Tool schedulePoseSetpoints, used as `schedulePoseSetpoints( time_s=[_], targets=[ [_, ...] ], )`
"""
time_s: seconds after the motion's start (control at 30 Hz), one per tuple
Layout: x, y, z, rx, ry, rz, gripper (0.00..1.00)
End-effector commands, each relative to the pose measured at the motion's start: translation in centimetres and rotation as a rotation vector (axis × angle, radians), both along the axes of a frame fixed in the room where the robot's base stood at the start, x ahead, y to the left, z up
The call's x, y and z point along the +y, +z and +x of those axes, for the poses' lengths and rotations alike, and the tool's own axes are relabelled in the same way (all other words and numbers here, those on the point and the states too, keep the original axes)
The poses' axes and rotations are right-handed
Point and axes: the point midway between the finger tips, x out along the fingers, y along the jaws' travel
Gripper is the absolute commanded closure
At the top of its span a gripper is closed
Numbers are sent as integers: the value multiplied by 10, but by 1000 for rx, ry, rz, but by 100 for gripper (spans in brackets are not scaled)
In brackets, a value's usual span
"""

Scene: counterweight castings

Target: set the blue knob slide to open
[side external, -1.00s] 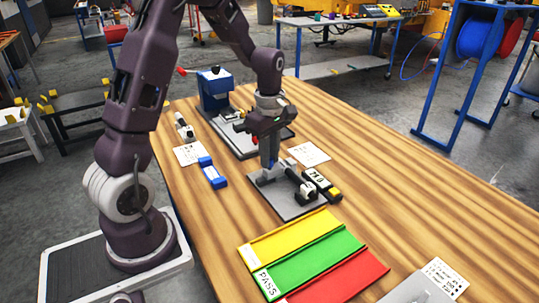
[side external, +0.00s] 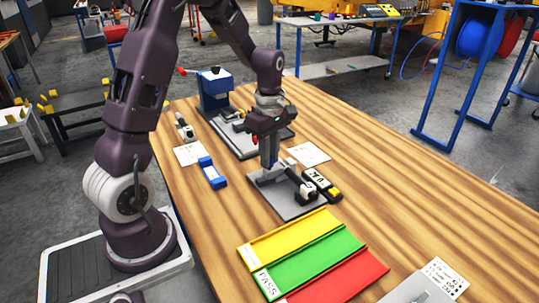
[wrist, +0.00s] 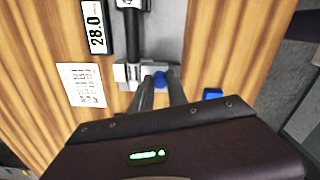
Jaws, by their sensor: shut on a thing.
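The blue knob (wrist: 159,79) is small and sits between my gripper's two fingertips in the wrist view. It is attached at a pale grey slide block (wrist: 128,73) on a grey base plate (side external: 288,208). My gripper (side external: 269,162) points down over the far left part of that plate and is shut on the knob. In the side view the fingers mostly hide the knob. A black cylinder (side external: 303,187) lies along the fixture. I cannot read any open or closed mark.
A black display (wrist: 96,27) reading 28.0 stands beside the fixture. A printed card (wrist: 82,85) lies nearby. A blue block (side external: 212,173) is left of the fixture, and a blue press (side external: 215,90) stands behind. Yellow, green and red trays (side external: 315,255) lie in front.

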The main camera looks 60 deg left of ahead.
Motion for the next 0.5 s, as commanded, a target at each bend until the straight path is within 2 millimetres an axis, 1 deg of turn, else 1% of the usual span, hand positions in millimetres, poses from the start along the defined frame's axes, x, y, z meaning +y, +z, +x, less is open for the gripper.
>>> schedulePoseSetpoints(
  time_s=[0.17, 0.27, 0.4, 0.5],
  targets=[
    [0, 1, 1, -4, 0, 1, 100],
    [0, 2, -6, -4, 0, 1, 100],
    [0, 2, -21, -4, 2, 1, 100],
    [0, 1, -22, -2, 1, 1, 100]
  ],
)
